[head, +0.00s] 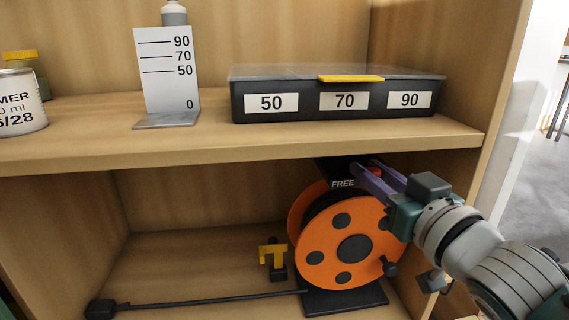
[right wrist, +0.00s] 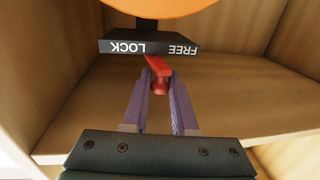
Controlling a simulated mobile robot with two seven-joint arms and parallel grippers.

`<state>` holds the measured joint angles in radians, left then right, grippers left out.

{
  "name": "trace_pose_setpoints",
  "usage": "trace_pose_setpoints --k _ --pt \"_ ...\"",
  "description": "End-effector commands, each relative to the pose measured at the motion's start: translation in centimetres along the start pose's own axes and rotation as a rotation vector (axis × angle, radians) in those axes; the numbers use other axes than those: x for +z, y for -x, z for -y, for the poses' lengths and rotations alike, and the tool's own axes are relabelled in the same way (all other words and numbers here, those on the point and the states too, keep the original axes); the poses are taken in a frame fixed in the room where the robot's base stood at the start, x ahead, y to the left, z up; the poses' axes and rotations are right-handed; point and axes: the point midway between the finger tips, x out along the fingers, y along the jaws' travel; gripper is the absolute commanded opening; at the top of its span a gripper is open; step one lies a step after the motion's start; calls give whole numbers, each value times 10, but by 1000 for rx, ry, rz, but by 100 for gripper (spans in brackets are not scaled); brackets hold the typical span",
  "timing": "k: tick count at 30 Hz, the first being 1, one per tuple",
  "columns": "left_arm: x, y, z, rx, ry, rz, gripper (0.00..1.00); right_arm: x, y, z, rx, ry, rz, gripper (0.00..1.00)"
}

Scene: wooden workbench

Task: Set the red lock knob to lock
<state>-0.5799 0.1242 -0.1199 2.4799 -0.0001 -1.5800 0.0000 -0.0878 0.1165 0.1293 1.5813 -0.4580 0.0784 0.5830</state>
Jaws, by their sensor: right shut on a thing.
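The red lock knob (right wrist: 157,70) is a small red lever with a rounded end, below a black label plate (right wrist: 105,46) in the right wrist view. The plate reads LOCK and FREE, upside down there. The lever's upper end meets the plate's edge between the two words. My right gripper (right wrist: 160,88) has its purple fingers closed around the rounded end. My left gripper is out of view.
An orange reel (head: 318,263) stands on a black base (head: 345,301) in the lower shelf bay. A yellow clip (head: 272,254) and a black cable (head: 205,302) are beside it. A labelled black box (head: 335,114) and a marked gauge (head: 166,95) stand on the shelf above.

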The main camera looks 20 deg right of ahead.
Motion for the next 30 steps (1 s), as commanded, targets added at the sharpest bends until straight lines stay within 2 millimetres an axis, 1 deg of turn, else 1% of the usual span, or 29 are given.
trace_pose_setpoints --k 1,3,9,20,21,28,29,30 --pt "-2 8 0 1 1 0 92 -3 1 -2 -31 9 5 0" --pt "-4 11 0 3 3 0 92 -3 1 -4 -74 8 5 0" --pt "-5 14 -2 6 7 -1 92 -1 2 -8 -163 3 3 0" --pt "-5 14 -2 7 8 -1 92 0 3 -9 -178 -1 4 0" --pt "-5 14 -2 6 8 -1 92 0 3 -9 -178 -1 4 28" --pt "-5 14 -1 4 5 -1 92 0 3 -9 -177 -1 4 54" --pt "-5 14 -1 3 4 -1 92 0 3 -9 -177 -1 4 56" --pt "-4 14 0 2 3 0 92 0 3 -9 -177 -1 4 56"
